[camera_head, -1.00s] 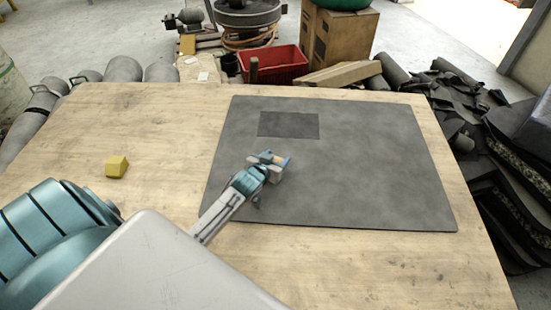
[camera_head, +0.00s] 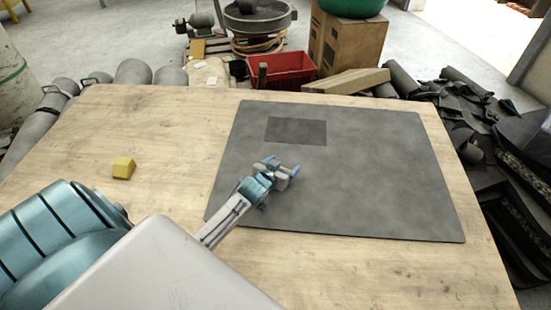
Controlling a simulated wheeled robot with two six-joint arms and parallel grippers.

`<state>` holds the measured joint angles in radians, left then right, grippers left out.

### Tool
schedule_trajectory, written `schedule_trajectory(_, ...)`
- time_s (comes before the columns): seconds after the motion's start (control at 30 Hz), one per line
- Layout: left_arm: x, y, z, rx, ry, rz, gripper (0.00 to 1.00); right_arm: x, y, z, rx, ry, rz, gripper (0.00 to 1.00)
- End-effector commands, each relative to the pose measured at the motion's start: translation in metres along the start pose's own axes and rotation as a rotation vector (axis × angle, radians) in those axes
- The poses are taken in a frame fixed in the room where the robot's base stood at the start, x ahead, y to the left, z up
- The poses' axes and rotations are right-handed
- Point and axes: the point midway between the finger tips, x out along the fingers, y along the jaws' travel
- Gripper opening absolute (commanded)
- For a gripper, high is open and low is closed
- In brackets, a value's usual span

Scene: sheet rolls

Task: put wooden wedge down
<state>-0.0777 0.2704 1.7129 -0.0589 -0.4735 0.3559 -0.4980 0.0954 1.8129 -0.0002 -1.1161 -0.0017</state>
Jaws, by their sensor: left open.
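A small yellow block (camera_head: 123,168) with a sloped side sits on the bare wooden table, left of the grey mat (camera_head: 370,200). It is the only wedge-like piece I can make out, and nothing touches it. My left gripper (camera_head: 283,165) is over the left part of the mat, its blue fingertips spread apart. I see no wedge between the fingers; the pale part there looks like the gripper's own body. The gripper's height above the mat is hard to tell. My right gripper is not in view.
A darker rectangular patch (camera_head: 297,131) lies on the mat beyond the gripper. The wooden table (camera_head: 190,125) is clear between block and mat. Behind the table stand a red crate (camera_head: 280,70) and a cardboard box (camera_head: 347,42). Dark sheets (camera_head: 480,120) are heaped at the right.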

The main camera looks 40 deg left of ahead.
Motion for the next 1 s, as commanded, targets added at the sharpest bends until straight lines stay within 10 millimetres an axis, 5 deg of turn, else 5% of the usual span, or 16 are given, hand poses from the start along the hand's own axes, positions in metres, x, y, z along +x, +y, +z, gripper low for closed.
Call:
schedule_trajectory(0.13, -0.021, -0.001, -0.005, 0.004, -0.001, 0.001, 0.76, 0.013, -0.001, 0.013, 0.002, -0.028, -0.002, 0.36)
schedule_trajectory(0.6, -0.111, 0.000, -0.005, 0.002, 0.000, 0.000, 0.76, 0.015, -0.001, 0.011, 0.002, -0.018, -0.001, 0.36)
schedule_trajectory(1.0, -0.122, 0.000, -0.006, 0.000, 0.001, 0.000, 0.76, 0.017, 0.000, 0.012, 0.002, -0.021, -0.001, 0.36)
